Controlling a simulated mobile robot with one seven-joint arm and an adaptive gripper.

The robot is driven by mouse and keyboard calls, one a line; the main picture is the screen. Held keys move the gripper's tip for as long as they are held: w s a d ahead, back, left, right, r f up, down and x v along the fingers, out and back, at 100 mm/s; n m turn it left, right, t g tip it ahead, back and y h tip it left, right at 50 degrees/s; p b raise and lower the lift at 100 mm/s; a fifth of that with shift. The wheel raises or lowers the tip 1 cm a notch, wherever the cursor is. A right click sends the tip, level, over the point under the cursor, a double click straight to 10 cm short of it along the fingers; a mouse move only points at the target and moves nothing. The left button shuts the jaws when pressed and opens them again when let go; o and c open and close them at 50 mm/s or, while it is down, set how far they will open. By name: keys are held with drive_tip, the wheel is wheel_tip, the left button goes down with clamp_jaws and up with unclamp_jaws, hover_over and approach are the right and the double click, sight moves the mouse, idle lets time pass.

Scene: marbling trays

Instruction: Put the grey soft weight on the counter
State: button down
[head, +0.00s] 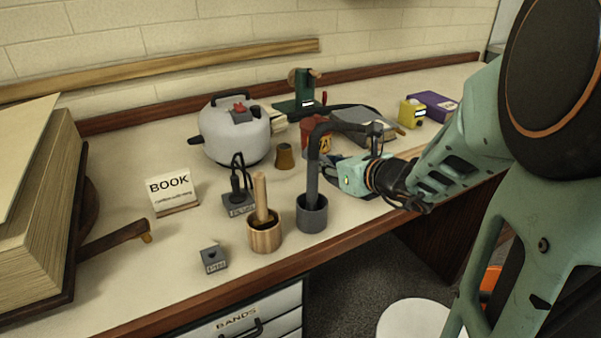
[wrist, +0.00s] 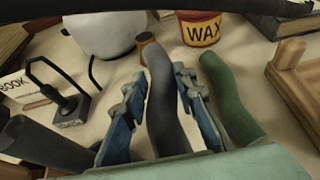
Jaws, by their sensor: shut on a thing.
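My gripper (head: 336,166) is low over the middle of the counter (head: 130,270) in the head view. In the wrist view its blue fingers (wrist: 160,80) are shut on the grey soft weight (wrist: 164,115), a long, bent, dark grey roll that runs between them. The weight's far end overlaps the small brown cup-like thing behind it in the picture. Its near end is hidden by my gripper. I cannot tell whether it touches the counter. A similar green roll (wrist: 231,105) lies just right of my fingers.
A grey mortar (head: 312,215) with a tall dark post and a wooden mortar (head: 264,236) stand left of my gripper. The wax tub (head: 316,142), white pot (head: 235,132) and grey book (head: 362,124) are behind. Bare counter lies near the front left, around the small grey block (head: 214,258).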

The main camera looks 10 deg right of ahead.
sight(325, 195)
drive_tip(key=shift+f+b, duration=1.15)
drive_tip(key=shift+f, duration=1.95)
drive_tip(key=shift+f, duration=0.15)
drive_tip(key=c, duration=1.8)
unclamp_jaws()
drive_tip(key=shift+c, duration=0.2)
